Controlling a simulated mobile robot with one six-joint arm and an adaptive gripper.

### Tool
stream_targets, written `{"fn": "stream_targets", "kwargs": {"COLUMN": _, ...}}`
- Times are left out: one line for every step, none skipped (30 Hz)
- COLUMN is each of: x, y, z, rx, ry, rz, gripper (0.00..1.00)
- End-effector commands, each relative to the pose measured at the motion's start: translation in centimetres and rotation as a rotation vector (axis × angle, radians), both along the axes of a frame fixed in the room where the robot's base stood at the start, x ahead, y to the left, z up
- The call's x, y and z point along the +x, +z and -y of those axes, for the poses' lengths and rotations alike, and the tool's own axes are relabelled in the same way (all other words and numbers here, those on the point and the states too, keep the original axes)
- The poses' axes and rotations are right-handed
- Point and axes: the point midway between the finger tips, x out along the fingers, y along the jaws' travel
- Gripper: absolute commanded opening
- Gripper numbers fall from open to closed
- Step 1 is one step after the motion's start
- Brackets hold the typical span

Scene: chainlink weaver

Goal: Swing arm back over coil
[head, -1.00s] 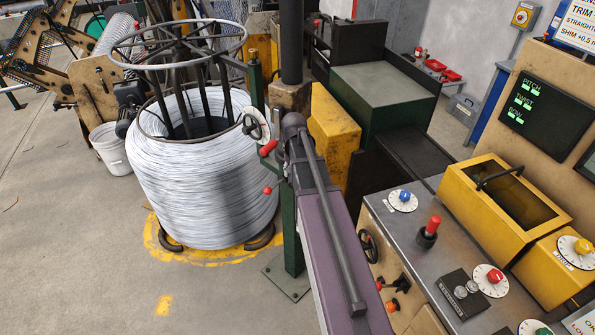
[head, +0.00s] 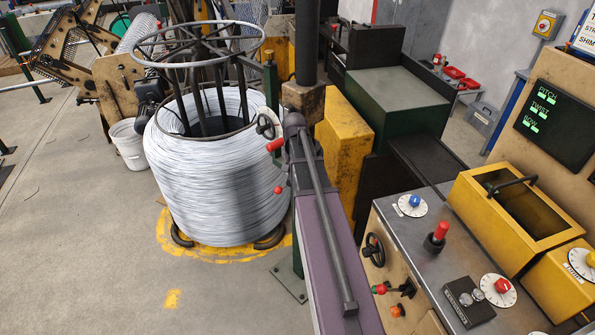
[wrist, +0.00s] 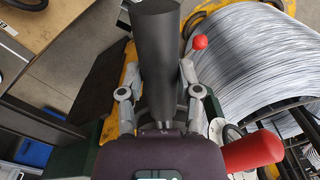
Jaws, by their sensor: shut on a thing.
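The wire coil (head: 215,170), grey-white and stacked upright, stands left of centre in the head view. It also shows at the right of the wrist view (wrist: 245,60). My gripper (wrist: 159,110) is beside the coil's right edge and is shut on a dark cylindrical bar (wrist: 155,50). Its fingers lie on either side of the bar. In the head view my own purple arm link hides the grasp. A red handle (head: 275,145) and a red ball knob (head: 278,190) sit between coil and gripper. I cannot tell which part is the swing arm.
A wire hoop (head: 197,42) tops the coil. A black column (head: 309,40) and yellow block (head: 343,130) stand behind my arm. A control console (head: 430,270) with a yellow box (head: 520,205) is at the right. A white bucket (head: 128,142) stands left; the left floor is open.

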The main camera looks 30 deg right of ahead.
Motion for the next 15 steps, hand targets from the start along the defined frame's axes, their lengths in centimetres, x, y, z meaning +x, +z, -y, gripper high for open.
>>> {"fn": "stream_targets", "kwargs": {"x": 0.19, "y": 0.04, "z": -0.32, "rx": 0.011, "ry": 0.000, "rz": 0.006, "gripper": 0.00}}
{"fn": "stream_targets", "kwargs": {"x": 0.18, "y": 0.05, "z": -0.28, "rx": 0.011, "ry": 0.000, "rz": 0.006, "gripper": 0.54}}
{"fn": "stream_targets", "kwargs": {"x": 0.16, "y": 0.04, "z": -0.19, "rx": 0.010, "ry": -0.001, "rz": 0.005, "gripper": 0.66}}
{"fn": "stream_targets", "kwargs": {"x": 0.12, "y": 0.04, "z": -0.13, "rx": 0.010, "ry": -0.002, "rz": 0.006, "gripper": 0.74}}
{"fn": "stream_targets", "kwargs": {"x": 0.10, "y": 0.04, "z": -0.05, "rx": 0.009, "ry": -0.002, "rz": 0.005, "gripper": 0.79}}
{"fn": "stream_targets", "kwargs": {"x": 0.06, "y": 0.04, "z": 0.02, "rx": 0.009, "ry": -0.003, "rz": 0.005, "gripper": 0.79}}
{"fn": "stream_targets", "kwargs": {"x": 0.04, "y": 0.04, "z": 0.09, "rx": 0.008, "ry": -0.004, "rz": 0.004, "gripper": 0.79}}
{"fn": "stream_targets", "kwargs": {"x": 0.02, "y": 0.04, "z": 0.15, "rx": 0.008, "ry": -0.004, "rz": 0.004, "gripper": 0.79}}
{"fn": "stream_targets", "kwargs": {"x": -0.02, "y": 0.04, "z": 0.21, "rx": 0.008, "ry": -0.005, "rz": 0.004, "gripper": 0.79}}
{"fn": "stream_targets", "kwargs": {"x": -0.03, "y": 0.04, "z": 0.26, "rx": 0.007, "ry": -0.005, "rz": 0.004, "gripper": 0.79}}
{"fn": "stream_targets", "kwargs": {"x": -0.05, "y": 0.04, "z": 0.30, "rx": 0.007, "ry": -0.006, "rz": 0.004, "gripper": 0.79}}
{"fn": "stream_targets", "kwargs": {"x": -0.07, "y": 0.03, "z": 0.35, "rx": 0.007, "ry": -0.006, "rz": 0.004, "gripper": 0.79}}
{"fn": "stream_targets", "kwargs": {"x": -0.08, "y": 0.02, "z": 0.38, "rx": 0.007, "ry": -0.007, "rz": 0.004, "gripper": 0.79}}
{"fn": "stream_targets", "kwargs": {"x": -0.09, "y": 0.02, "z": 0.40, "rx": 0.006, "ry": -0.007, "rz": 0.004, "gripper": 0.79}}
{"fn": "stream_targets", "kwargs": {"x": -0.10, "y": 0.02, "z": 0.42, "rx": 0.006, "ry": -0.007, "rz": 0.004, "gripper": 0.79}}
